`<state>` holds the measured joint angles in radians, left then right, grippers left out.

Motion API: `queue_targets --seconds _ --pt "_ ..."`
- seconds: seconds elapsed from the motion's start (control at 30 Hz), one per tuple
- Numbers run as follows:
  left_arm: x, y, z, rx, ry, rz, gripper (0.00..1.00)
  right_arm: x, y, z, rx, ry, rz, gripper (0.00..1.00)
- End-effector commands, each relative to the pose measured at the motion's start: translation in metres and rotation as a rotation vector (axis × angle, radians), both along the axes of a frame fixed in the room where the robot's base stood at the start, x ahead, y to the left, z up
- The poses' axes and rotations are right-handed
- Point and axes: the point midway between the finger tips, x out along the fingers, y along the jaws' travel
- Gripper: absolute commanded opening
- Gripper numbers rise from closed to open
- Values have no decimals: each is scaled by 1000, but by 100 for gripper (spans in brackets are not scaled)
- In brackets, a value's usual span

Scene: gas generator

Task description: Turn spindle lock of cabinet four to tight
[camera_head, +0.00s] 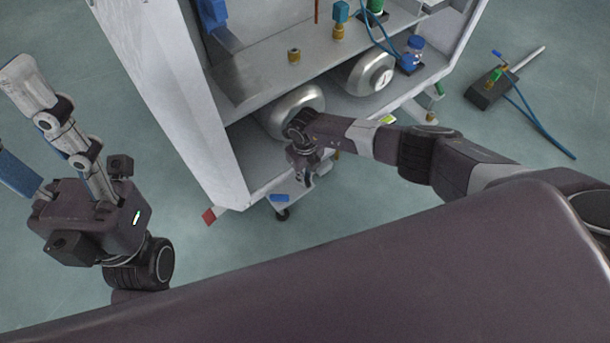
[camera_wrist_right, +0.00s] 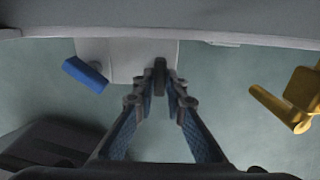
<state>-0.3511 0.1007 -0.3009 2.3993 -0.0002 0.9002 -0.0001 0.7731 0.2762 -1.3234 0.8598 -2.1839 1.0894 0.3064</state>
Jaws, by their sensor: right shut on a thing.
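The white cabinet (camera_head: 185,95) stands open in the head view, with its lower bay facing me. My right gripper (camera_head: 304,180) points down at the front edge of this bay. In the right wrist view its blue-padded fingers (camera_wrist_right: 161,84) converge and are shut on a small dark upright piece, which I take to be the spindle lock (camera_wrist_right: 160,67). This piece stands in front of a light grey plate (camera_wrist_right: 115,55). Its turned position cannot be told. My left gripper (camera_head: 16,120) is at the far left, its fingers spread and empty, away from the cabinet.
A blue handle (camera_wrist_right: 86,75) is left of my right fingers and a yellow part (camera_wrist_right: 285,103) is right. Metal cylinders (camera_head: 368,74) lie in the bay. A caster (camera_head: 283,214) is below. A dark box with a blue hose (camera_head: 490,90) lies on the floor at right.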

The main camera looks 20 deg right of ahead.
Motion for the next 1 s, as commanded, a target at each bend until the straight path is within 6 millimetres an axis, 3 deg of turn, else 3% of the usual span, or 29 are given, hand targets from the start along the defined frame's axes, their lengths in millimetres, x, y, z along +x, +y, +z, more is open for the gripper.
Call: queue_targets --seconds 0.2,0.57,0.77,1.0 --pt "0 0 0 0 0 0 51 0 0 0 0 0 -2 29" --pt "-1 1 2 -2 -6 2 51 1 0 4 1 -2 0 29" --pt "0 1 1 -2 -3 1 51 2 0 25 1 -3 1 29" --pt "0 0 1 0 -2 1 51 1 -1 66 0 -4 1 29"
